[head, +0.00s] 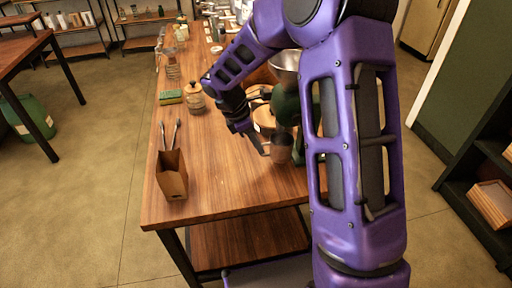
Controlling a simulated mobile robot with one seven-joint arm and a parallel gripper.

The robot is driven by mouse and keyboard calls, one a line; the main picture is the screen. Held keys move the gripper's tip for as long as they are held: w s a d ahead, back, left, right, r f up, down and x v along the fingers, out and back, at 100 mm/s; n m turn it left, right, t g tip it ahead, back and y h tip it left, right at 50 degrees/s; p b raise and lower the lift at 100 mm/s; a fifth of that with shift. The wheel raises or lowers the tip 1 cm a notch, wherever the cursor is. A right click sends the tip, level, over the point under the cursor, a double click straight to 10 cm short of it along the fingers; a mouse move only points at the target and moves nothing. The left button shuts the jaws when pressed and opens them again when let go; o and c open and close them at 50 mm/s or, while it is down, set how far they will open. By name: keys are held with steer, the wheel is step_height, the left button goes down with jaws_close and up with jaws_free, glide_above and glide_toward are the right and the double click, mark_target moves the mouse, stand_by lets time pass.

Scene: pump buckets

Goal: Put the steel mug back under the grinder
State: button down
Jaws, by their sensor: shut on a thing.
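The steel mug (281,150) is at the near right part of the wooden counter, in front of the green grinder (286,108). My gripper (266,146) reaches it from the left and is shut on it. The mug looks upright; I cannot tell whether its base touches the counter. The grinder has a steel hopper bowl (285,62) on top. My purple arm hides the grinder's right side and part of its base, so I cannot tell whether the mug is right under its outlet.
A brown holder with tongs (173,175) stands at the counter's near left. A lidded jar (195,98) and a green and yellow sponge (170,97) are farther back. The counter's front middle is clear. Round wooden items (262,119) lie behind my gripper.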

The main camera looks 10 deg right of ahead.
steer(key=shift+w+f+b, duration=0.2)
steer(key=shift+w+f, duration=0.45)
steer(key=shift+f, duration=0.2)
steer(key=shift+w+f+b, duration=0.15)
steer(key=shift+w+f, duration=0.45)
steer(key=shift+f, duration=0.25)
steer(key=shift+f, duration=0.1)
steer(key=c, duration=0.9)
jaws_free()
steer(key=p+v, duration=0.1)
steer(key=v, duration=1.1)
steer(key=shift+p, duration=0.4)
steer(key=shift+w, duration=0.1)
